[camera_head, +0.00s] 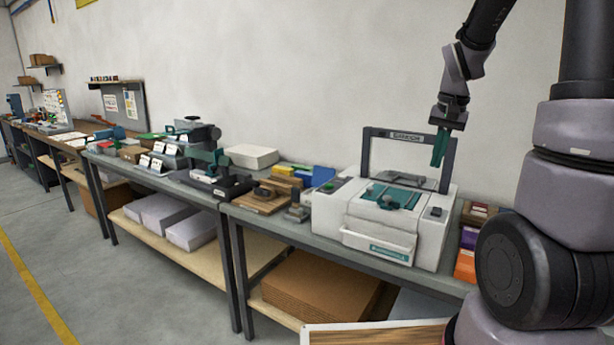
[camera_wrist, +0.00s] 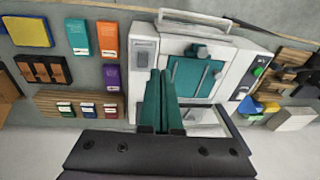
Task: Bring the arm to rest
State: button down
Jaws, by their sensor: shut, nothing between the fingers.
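My gripper (camera_head: 440,146) hangs above the right part of the workbench, over the back right of a white machine (camera_head: 430,240). Its green fingers are together with nothing between them. My arm comes down from the top right, bent at the wrist.
A dark upright frame (camera_head: 366,150) rises from the machine just left of my gripper. Ink packs, such as an orange one (camera_wrist: 107,40), lie beside the machine. Benches with tools and paper stacks run left along the wall.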

jog(key=s+a+r+n+t, duration=0.1)
jog(key=s+a+r+t, duration=0.1)
jog(key=s+a+r, duration=0.2)
jog(key=s+a+r+n+t+y, duration=0.1)
jog(key=s+a+r+t, duration=0.2)
jog(key=s+r, duration=0.6)
jog(key=s+a, duration=0.2)
jog(key=s, duration=0.1)
jog(key=shift+y, duration=0.3)
jog(key=shift+a+r, duration=0.1)
